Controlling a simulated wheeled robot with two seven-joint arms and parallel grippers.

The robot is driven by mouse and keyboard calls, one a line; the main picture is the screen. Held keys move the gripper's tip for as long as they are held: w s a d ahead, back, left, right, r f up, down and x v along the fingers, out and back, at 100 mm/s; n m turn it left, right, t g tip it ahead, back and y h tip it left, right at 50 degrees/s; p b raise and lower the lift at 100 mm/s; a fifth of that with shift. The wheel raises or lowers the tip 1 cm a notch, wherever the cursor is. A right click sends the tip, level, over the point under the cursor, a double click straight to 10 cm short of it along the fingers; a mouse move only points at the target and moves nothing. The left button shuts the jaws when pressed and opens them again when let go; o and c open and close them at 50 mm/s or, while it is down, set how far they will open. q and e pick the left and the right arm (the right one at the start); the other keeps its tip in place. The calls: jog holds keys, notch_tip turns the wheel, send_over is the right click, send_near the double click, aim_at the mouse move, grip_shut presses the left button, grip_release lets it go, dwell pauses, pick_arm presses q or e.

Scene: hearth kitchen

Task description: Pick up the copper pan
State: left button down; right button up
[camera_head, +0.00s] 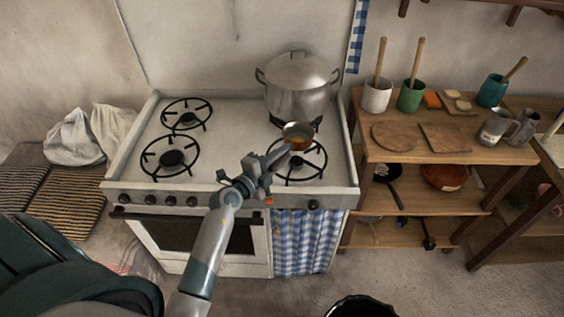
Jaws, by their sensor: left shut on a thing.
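The small copper pan (297,139) is over the front right burner (301,168) of the white stove in the head view. Its inside looks coppery orange and its rim is pale. My left gripper (281,153) reaches up from below and is shut at the near left side of the pan, on its handle, which is mostly hidden by the fingers. I cannot tell whether the pan touches the burner grate or is held above it. My right gripper is not in view.
A large lidded steel pot (299,88) stands close behind the pan on the back right burner. The left burners (172,158) are bare. A wooden shelf unit (447,155) with cups and boards stands right of the stove. A white sack (73,140) lies on the left.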

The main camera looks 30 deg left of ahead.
pick_arm(q)
jog(key=shift+r, duration=1.7)
